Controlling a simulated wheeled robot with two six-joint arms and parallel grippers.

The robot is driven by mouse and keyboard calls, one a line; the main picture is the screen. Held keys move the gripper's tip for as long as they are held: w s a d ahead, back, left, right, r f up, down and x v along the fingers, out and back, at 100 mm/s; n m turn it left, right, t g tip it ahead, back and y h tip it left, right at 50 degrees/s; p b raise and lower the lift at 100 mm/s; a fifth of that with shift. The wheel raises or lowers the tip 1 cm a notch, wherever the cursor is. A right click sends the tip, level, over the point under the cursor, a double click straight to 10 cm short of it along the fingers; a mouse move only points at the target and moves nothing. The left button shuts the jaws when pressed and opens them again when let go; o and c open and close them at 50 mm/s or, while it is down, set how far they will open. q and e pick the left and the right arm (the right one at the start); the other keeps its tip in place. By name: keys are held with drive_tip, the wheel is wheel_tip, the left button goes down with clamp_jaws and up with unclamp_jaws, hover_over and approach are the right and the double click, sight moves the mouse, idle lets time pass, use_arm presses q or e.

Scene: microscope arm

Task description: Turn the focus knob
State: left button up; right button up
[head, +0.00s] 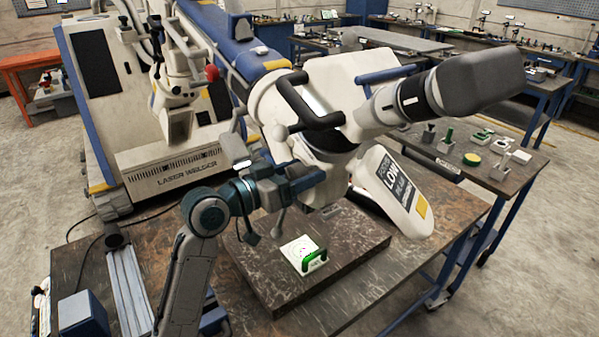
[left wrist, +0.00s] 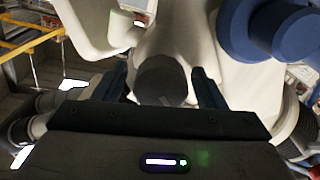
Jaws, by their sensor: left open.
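The microscope (head: 405,195) is a large white and grey head hanging on an arm over a dark stone slab. In the left wrist view, a dark grey round knob (left wrist: 160,76) sticks out of its white body. My left gripper (left wrist: 162,92) is open, with one dark blue finger on each side of the knob. I cannot tell whether either finger touches it. In the head view, my left gripper (head: 302,184) reaches in from the left under the microscope head. The knob between its fingers is hidden there. My right gripper is not in view.
A white plate with a green handle (head: 316,261) lies on the stone slab (head: 285,295) below. A grey-white laser welder cabinet (head: 170,172) stands behind on the left. Black handlebars (head: 305,112) and a thick eyepiece end (head: 480,82) jut out above. Another bench (head: 520,170) stands at right.

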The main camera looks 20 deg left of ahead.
use_arm(q)
drive_tip(key=c, duration=1)
drive_tip(key=shift+f+m+b, duration=0.15)
drive_tip(key=shift+m+b, duration=0.35)
drive_tip(key=shift+b, duration=0.2)
drive_tip(key=m+b, duration=0.2)
drive_tip(key=shift+m+b, duration=0.3)
drive_tip(key=shift+b, duration=0.1)
drive_tip(key=shift+d+m+b, duration=0.1)
drive_tip(key=shift+m+b, duration=1.2)
drive_tip(key=shift+m, duration=0.4)
